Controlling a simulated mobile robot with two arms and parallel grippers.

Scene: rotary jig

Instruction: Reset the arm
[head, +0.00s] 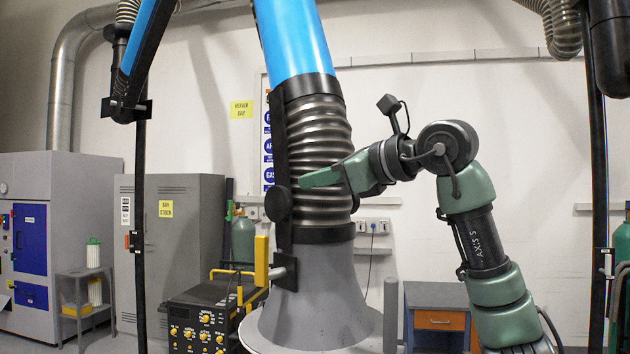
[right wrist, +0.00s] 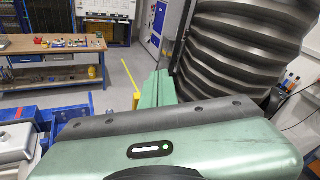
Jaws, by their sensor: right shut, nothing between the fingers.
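The extraction arm stands in the middle of the head view. It has a blue tube (head: 289,40), a grey ribbed hose (head: 318,150) and a flared grey hood (head: 312,305) that opens downward. A yellow handle (head: 262,262) sits on a bracket at the hood's left side, and a round black knob (head: 278,204) is at the hose's left. My green right gripper (head: 318,178) is shut and empty, its fingers pointing left across the front of the hose. In the right wrist view its fingers (right wrist: 156,90) are together, beside the ribbed hose (right wrist: 235,45). My left gripper is out of view.
A black welding unit (head: 205,315) with yellow trim stands left of the hood. Grey cabinets (head: 180,225) line the left wall. A drawer unit (head: 438,312) stands to the right. A workbench (right wrist: 50,45) with small items shows in the right wrist view.

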